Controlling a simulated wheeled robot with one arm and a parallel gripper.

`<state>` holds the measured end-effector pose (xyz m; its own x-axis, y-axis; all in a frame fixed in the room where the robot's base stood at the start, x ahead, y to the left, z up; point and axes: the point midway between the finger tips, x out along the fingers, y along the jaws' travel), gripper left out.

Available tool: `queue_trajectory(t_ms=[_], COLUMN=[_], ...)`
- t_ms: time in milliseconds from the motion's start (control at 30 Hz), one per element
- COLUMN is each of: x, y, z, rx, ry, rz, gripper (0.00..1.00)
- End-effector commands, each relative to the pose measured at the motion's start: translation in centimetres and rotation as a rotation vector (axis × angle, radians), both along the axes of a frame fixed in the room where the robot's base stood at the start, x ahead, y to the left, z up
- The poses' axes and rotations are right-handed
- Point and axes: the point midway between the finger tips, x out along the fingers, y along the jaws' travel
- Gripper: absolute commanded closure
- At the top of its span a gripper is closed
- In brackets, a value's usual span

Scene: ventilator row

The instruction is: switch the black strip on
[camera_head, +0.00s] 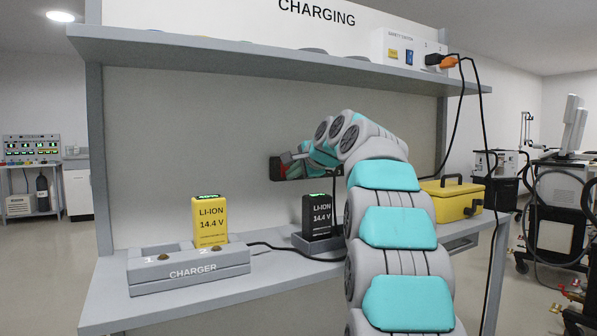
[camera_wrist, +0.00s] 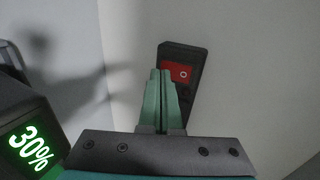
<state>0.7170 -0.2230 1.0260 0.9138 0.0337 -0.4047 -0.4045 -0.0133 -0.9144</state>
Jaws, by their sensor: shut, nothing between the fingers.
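The black strip (camera_head: 275,170) is fixed to the back panel of the bench, partly hidden by my gripper in the head view. In the wrist view the strip (camera_wrist: 168,50) shows a red rocker switch (camera_wrist: 179,72) with a small pale ring mark on it. My gripper (camera_head: 293,158) is in front of the strip. In the wrist view its green fingers (camera_wrist: 161,75) are together and empty, with their tips over the left edge of the red switch. I cannot tell whether they touch it or which way the rocker is tilted.
A charger (camera_head: 190,268) holding a yellow battery (camera_head: 210,222) stands on the bench at left. A black battery (camera_head: 317,217) stands behind my arm's left side; a green 30% display (camera_wrist: 30,148) is close in the wrist view. A yellow case (camera_head: 452,201) is at right. A shelf (camera_head: 270,62) hangs above.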

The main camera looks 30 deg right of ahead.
Motion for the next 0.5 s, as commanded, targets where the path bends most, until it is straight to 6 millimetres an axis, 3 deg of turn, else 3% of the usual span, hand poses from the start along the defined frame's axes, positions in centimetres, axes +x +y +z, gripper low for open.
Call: queue_trajectory(t_ms=[500], x=[0.58], y=[0.04], z=[0.05], rx=[-0.001], ry=[-0.003], rz=[0.000], gripper=[1.00])
